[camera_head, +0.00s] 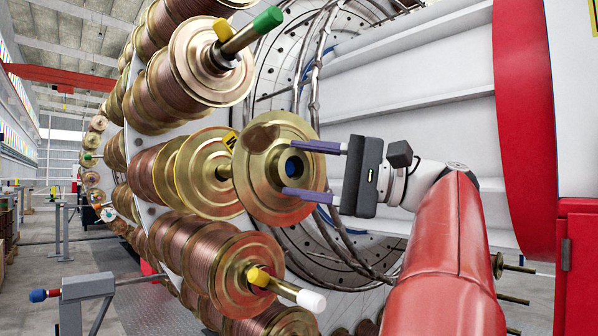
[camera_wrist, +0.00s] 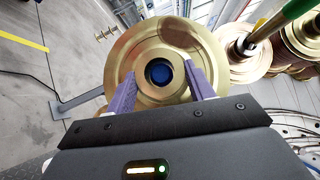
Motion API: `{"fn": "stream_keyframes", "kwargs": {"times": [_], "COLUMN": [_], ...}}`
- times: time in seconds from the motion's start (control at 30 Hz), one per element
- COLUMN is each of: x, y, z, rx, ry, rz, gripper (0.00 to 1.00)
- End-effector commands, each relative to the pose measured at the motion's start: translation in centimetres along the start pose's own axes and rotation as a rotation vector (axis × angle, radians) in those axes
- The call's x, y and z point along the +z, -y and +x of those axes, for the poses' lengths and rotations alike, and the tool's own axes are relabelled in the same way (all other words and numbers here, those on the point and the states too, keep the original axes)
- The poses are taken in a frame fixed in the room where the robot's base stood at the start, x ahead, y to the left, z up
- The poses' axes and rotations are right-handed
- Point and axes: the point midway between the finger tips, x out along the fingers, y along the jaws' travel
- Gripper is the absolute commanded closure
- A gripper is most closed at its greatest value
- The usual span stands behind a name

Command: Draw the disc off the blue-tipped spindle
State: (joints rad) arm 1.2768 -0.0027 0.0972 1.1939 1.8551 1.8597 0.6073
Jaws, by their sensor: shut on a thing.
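The brass-coloured disc (camera_head: 258,190) stands upright, apart from the spool flange (camera_head: 205,165) behind it on the left. My gripper (camera_head: 290,169) has its two purple fingers shut on the disc's raised hub, one above and one below. The blue tip (camera_head: 294,167) shows in the disc's centre hole. A short piece of spindle (camera_head: 223,172) shows between the flange and the disc. In the wrist view, the disc (camera_wrist: 125,62) fills the space ahead of my fingers and the blue tip (camera_wrist: 160,73) sits inside the hole. How far the spindle reaches into the hole is hidden.
A green-tipped spindle (camera_head: 252,30) with a yellow part juts out above. A white-tipped spindle (camera_head: 298,293) with a yellow part juts out below. A grey stand (camera_head: 88,287) with a blue-ended rod is at the lower left. Cables run behind the disc.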

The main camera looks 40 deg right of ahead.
Motion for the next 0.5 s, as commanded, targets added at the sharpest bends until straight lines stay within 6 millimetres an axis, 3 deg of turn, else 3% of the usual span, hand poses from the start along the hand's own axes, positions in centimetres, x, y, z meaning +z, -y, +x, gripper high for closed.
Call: {"fn": "stream_keyframes", "kwargs": {"times": [0.5], "x": [2.4], "y": [0.1], "z": [-2.5], "rx": [-0.002], "ry": [0.0], "rz": [-0.002], "gripper": [0.88]}}
